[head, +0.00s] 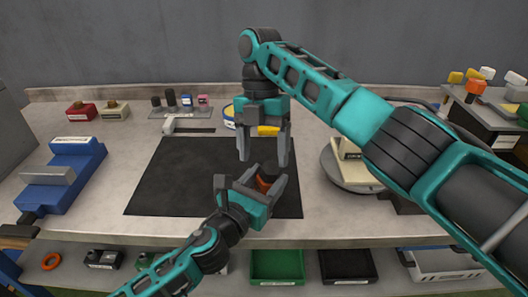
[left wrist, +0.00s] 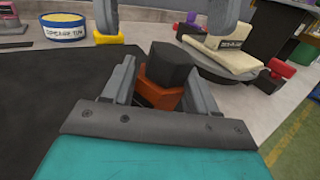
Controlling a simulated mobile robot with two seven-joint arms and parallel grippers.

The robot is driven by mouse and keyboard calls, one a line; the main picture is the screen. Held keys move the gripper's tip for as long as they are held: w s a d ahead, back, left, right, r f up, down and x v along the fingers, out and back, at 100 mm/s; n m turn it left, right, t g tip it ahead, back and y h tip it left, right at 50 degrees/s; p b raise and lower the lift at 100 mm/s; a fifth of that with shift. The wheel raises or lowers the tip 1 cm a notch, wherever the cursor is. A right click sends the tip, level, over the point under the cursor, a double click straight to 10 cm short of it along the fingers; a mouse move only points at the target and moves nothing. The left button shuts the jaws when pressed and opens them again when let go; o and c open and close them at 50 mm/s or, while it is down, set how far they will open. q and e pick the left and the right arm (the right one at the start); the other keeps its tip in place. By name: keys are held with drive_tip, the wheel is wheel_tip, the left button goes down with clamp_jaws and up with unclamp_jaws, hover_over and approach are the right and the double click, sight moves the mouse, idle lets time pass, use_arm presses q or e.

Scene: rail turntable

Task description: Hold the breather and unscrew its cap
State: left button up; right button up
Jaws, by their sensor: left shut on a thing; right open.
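The breather has an orange body (left wrist: 158,92) and a dark grey hexagonal cap (left wrist: 172,64) on top, both clear in the left wrist view. In the head view the orange body (head: 264,184) shows between the jaws of my left gripper (head: 255,184), above the front right part of the black mat (head: 175,180). My left gripper is shut on the orange body, with the cap standing above the jaws. My right gripper (head: 264,158) is open and points down just above the breather, one finger on each side. Its fingers appear apart from the cap.
A round turntable (head: 337,176) with a cream part stands to the right. A blue vise (head: 72,170) is at the left. A labelled blue tin (head: 229,118) and a yellow block (head: 268,130) lie behind. Green (head: 277,266) and black (head: 347,266) trays sit below the front edge.

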sight(275, 167)
drive_tip(key=m, duration=0.2)
drive_tip(key=m+y, duration=0.1)
drive_tip(key=m, duration=0.3)
drive_tip(key=shift+w+d+y, duration=0.15)
drive_tip(key=shift+d+y, duration=0.1)
drive_tip(key=shift+y, duration=0.15)
drive_tip(key=m, duration=0.2)
drive_tip(key=m+t, duration=0.1)
drive_tip(key=m, duration=0.1)
drive_tip(key=m+y, duration=0.1)
drive_tip(key=m, duration=0.1)
drive_tip(key=shift+d, duration=0.25)
drive_tip(key=m+t, duration=0.1)
drive_tip(key=m, duration=0.2)
drive_tip(key=m+t, duration=0.1)
drive_tip(key=m, duration=0.2)
drive_tip(key=shift+s+d+m+y, duration=0.2)
drive_tip(key=shift+m+y, duration=0.1)
drive_tip(key=shift+y, duration=0.1)
drive_tip(key=m+t, duration=0.1)
drive_tip(key=m, duration=0.4)
drive_tip(key=shift+s, duration=0.2)
drive_tip(key=shift+m+t, duration=0.3)
drive_tip(key=shift+m, duration=0.2)
drive_tip(key=shift+d+f, duration=0.1)
drive_tip(key=shift+f, duration=0.05)
